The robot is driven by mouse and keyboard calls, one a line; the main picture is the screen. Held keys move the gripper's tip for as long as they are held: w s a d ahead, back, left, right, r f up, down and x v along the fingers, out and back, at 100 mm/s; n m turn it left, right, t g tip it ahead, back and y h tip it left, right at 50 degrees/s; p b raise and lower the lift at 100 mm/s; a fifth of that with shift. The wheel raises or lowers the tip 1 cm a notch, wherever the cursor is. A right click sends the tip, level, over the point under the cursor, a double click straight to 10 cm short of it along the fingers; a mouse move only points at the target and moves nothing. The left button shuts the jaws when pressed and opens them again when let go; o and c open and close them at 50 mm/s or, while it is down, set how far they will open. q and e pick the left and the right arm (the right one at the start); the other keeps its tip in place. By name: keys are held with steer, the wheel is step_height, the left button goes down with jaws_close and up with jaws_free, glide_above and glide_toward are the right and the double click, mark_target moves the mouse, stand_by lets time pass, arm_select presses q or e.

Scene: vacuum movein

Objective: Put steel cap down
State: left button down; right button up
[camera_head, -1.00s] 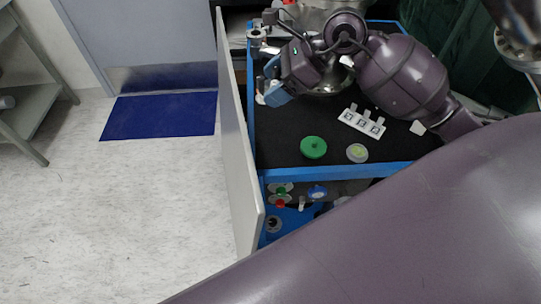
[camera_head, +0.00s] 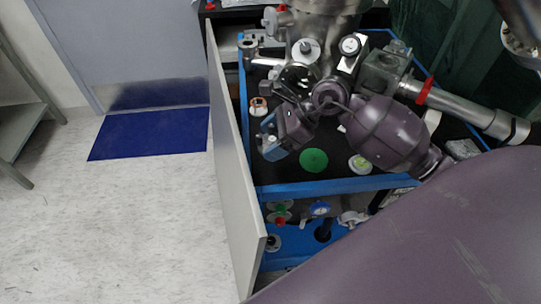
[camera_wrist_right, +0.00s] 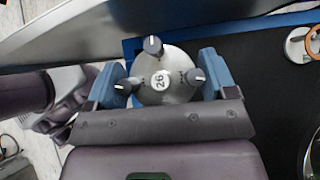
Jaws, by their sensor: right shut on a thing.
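The steel cap (camera_wrist_right: 163,85) is a round metal disc with a "26" label and three dark-topped knobs around its rim. My right gripper (camera_wrist_right: 163,78) is shut on it, with one blue finger on each side. In the head view my right gripper (camera_head: 270,138) is at the left part of the black cart top (camera_head: 335,183), near its blue left edge. The cap is mostly hidden there by the fingers. Whether it touches the cart top cannot be told. My left gripper is not in view.
A green disc (camera_head: 313,160) and a pale round disc (camera_head: 360,165) lie right of the gripper. A small round part (camera_head: 258,106) is behind it. A steel vessel (camera_head: 322,38) stands close behind. A white panel (camera_head: 232,170) rises along the cart's left side.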

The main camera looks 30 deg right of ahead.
step_height(320, 180, down, 2)
steer(key=shift+f, duration=0.1)
step_height(320, 180, down, 4)
steer(key=shift+r+b, duration=0.1)
steer(key=shift+b, duration=0.4)
steer(key=shift+f, duration=0.25)
steer(key=shift+f, duration=0.55)
steer(key=shift+b, duration=0.3)
